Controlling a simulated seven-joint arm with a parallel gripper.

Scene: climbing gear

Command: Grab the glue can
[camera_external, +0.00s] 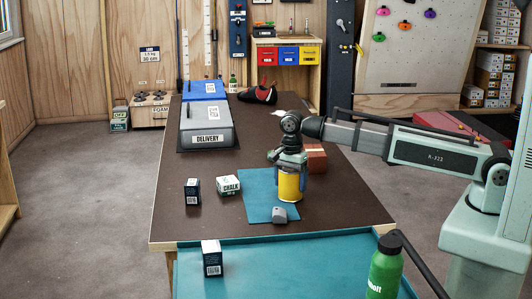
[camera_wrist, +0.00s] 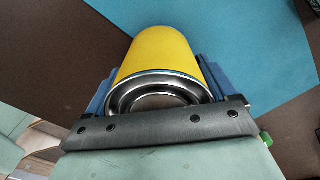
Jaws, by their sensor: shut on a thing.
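The glue can is a yellow cylinder (camera_external: 290,187) with a metal rim, seen above or on the teal mat (camera_external: 258,181) on the brown table. My gripper (camera_external: 290,178) is shut on the can, with a finger on either side of it. In the wrist view the yellow can (camera_wrist: 160,52) shows its metal end toward the camera, between the blue finger pads of my gripper (camera_wrist: 155,92). I cannot tell whether the can's far end touches the mat. No label on the can is visible.
A small grey block (camera_external: 279,214) lies at the mat's front edge, close to the can. A reddish-brown block (camera_external: 316,158) stands just behind right. A white chalk box (camera_external: 229,185) and a dark box (camera_external: 193,191) stand left. The table's front left is clear.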

